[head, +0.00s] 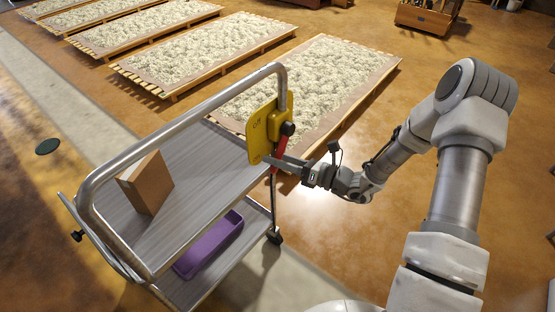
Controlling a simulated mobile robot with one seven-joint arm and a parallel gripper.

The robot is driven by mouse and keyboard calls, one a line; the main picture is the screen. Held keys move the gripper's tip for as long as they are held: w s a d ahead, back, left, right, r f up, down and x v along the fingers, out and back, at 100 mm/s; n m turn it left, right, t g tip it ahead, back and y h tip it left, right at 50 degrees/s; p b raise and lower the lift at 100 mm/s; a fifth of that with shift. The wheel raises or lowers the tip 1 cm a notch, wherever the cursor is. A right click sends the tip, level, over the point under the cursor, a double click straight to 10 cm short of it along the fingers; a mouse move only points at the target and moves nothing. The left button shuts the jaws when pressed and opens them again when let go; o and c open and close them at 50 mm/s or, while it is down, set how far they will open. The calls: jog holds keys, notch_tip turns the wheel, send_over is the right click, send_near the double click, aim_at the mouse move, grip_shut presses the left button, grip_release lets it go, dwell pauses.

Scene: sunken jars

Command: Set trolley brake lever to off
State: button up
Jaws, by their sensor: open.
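The trolley (188,150) is a grey two-shelf cart with a bent metal push handle. A yellow brake plate (257,134) is fixed near the right end of the handle and bears a small dark marking that I cannot read surely. The brake lever (282,146) is red with a black knob and points up along the plate's right side. My gripper (272,161) is open and reaches in from the right at the lever's lower part, just below the plate. The fingers overlap the lever in this view; I cannot tell whether they touch it.
A brown box (146,183) stands on the top shelf and a purple bin (208,244) sits on the lower shelf. Several slatted pallets of pale fluffy material lie behind, the nearest pallet (317,85) close past the trolley. The brown floor (350,255) to the right is clear.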

grip_shut()
dwell(1.4)
